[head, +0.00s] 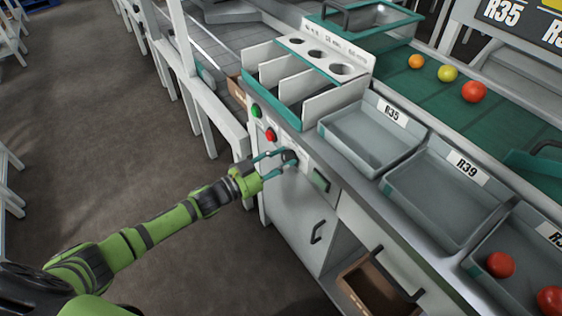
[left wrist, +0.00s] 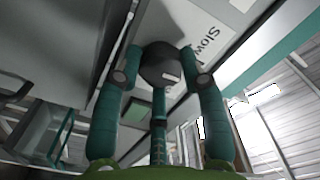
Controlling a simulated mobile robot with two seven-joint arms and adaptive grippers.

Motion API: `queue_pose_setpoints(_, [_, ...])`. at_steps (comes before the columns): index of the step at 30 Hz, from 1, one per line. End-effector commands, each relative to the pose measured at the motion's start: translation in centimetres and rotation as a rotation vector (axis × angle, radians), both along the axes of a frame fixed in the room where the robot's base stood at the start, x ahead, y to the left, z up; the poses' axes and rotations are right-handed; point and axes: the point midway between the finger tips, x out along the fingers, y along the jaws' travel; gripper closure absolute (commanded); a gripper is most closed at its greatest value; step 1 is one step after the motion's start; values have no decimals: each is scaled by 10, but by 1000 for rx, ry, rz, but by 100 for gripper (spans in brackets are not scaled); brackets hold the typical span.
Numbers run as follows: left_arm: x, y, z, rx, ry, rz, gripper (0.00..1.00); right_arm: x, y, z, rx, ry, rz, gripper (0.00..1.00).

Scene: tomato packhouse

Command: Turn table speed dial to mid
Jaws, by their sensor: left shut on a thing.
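The table speed dial is a dark round knob (head: 291,157) on the white front panel of the packing table. It also shows large in the left wrist view (left wrist: 160,64), with a small pale mark on its face and the printed word "Slow" (left wrist: 202,45) beside it. My left gripper (head: 283,158) reaches in from the left and is shut on the dial, with teal fingers on both sides of it. I cannot tell which setting the dial points to. My right gripper is not in view.
A green button (head: 256,111) and a red button (head: 270,135) sit left of the dial; a dark green panel (head: 320,181) is to its right. Grey trays (head: 357,160) line the table above. A cabinet handle (head: 317,232) sticks out below.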

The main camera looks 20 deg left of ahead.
Motion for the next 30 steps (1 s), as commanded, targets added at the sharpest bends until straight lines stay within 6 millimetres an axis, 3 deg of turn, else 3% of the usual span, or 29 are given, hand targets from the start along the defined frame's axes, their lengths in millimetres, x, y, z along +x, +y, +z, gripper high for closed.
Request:
queue_pose_setpoints(1, [-2, 3, -8, 18, 9, 7, 92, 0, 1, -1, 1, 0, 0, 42])
queue_pose_setpoints(17, [-1, 3, -8, 41, -8, 8, 92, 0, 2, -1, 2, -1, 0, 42])
queue_pose_setpoints(18, [-1, 3, -8, 41, -8, 8, 55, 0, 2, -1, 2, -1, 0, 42])
queue_pose_setpoints(20, [-1, 3, -8, 40, -8, 7, 36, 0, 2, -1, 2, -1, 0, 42])
queue_pose_setpoints(30, [-1, 2, -3, 34, -17, 4, 36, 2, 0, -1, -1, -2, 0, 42])
